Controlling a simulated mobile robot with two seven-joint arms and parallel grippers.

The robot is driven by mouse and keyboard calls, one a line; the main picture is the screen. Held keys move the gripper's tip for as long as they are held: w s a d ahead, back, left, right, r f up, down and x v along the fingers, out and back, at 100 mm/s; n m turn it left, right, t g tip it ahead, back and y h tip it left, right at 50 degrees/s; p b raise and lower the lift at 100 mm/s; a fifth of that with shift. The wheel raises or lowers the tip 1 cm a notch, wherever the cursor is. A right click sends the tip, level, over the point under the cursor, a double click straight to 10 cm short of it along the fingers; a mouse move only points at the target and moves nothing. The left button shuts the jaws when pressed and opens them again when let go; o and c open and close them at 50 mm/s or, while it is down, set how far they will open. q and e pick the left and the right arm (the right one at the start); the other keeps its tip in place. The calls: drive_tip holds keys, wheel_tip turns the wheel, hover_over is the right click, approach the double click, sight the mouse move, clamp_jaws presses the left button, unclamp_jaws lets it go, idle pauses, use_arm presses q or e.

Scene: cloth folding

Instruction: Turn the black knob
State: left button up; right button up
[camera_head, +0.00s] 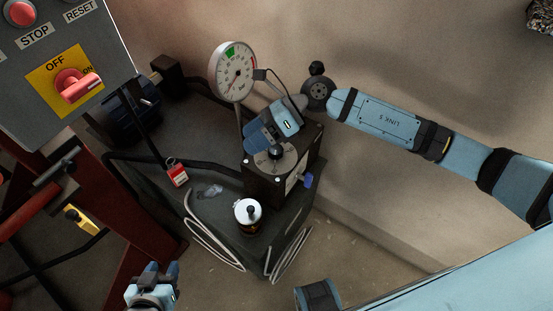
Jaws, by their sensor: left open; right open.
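The black knob (276,152) sits on a grey round dial plate on top of a dark box (262,184), which stands on a dark cabinet. My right gripper (262,142) reaches in from the right, with its blue and grey fingers right at the knob and over the back of the dial. The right gripper is open; whether a finger touches the knob I cannot tell. The gripper hides part of the dial and box top. My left gripper (152,275) is open and empty at the bottom edge, left of the cabinet and well away from the knob.
A round gauge (233,72) stands on a stem behind the box. A white-lidded container (247,212), a red padlock (177,173) and loose cable lie around the cabinet (225,200). A grey panel with a red switch (77,85) is upper left. The floor at right is clear.

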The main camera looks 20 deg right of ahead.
drive_tip(key=w+d+f+n+h+b, duration=0.3)
drive_tip(key=w+d+f+h, duration=0.15)
drive_tip(key=d, duration=0.25)
drive_tip(key=n+t+h, duration=0.1)
drive_tip(key=t+h, duration=0.1)
drive_tip(key=h, duration=0.2)
approach(276, 149)
drive_tip(key=b+x, duration=0.1)
drive_tip(key=x, duration=0.8)
drive_tip(key=shift+a+f, duration=0.1)
drive_tip(key=shift+f, duration=0.1)
drive_tip(key=c, duration=0.9)
